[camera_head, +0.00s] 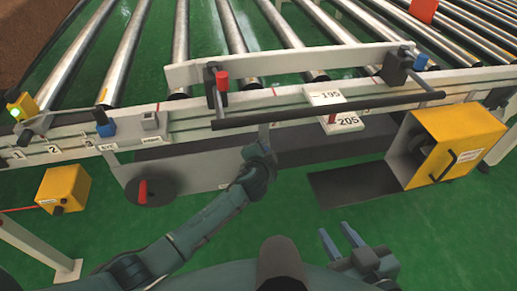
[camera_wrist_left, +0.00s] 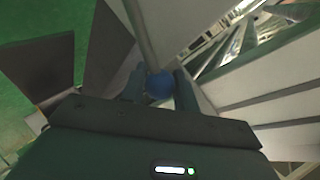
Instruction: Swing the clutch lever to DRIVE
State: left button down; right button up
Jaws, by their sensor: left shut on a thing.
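My left gripper (camera_head: 260,150) is at the front side of the conveyor frame, below the long black bar. In the left wrist view it is shut on a round blue knob (camera_wrist_left: 160,86). The fingers hide the knob in the head view. No DRIVE mark is readable. My right gripper (camera_head: 339,238) is open and empty, low in front of the conveyor over the green floor.
The black bar (camera_head: 330,110) runs along the conveyor front above my left gripper. A black disc with a red handle (camera_head: 143,192) is to the left. A yellow housing (camera_head: 459,139) stands at right, a yellow box (camera_head: 63,188) at left.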

pick_arm(q)
jog(key=shift+d, duration=0.15)
jog(key=c, duration=1.1)
grip_release()
jog(key=shift+f, duration=0.1)
pick_arm(e)
jog(key=shift+r, duration=0.1)
pick_arm(q)
jog(key=shift+s+r, duration=0.2)
jog(key=shift+s, duration=0.05)
jog(key=p+v, duration=0.4)
jog(key=v, duration=0.8)
jog(key=shift+s+r, duration=0.15)
jog(key=shift+s, duration=0.05)
pick_arm(e)
jog(key=shift+m+t+h, duration=0.3)
jog(key=shift+m+t, duration=0.1)
jog(key=shift+m, duration=0.4)
jog(key=r, duration=0.1)
jog(key=d+r, duration=0.1)
jog(key=r, duration=0.1)
jog(key=d+r, duration=0.1)
jog(key=shift+s+r, duration=0.4)
jog(key=shift+f, duration=0.2)
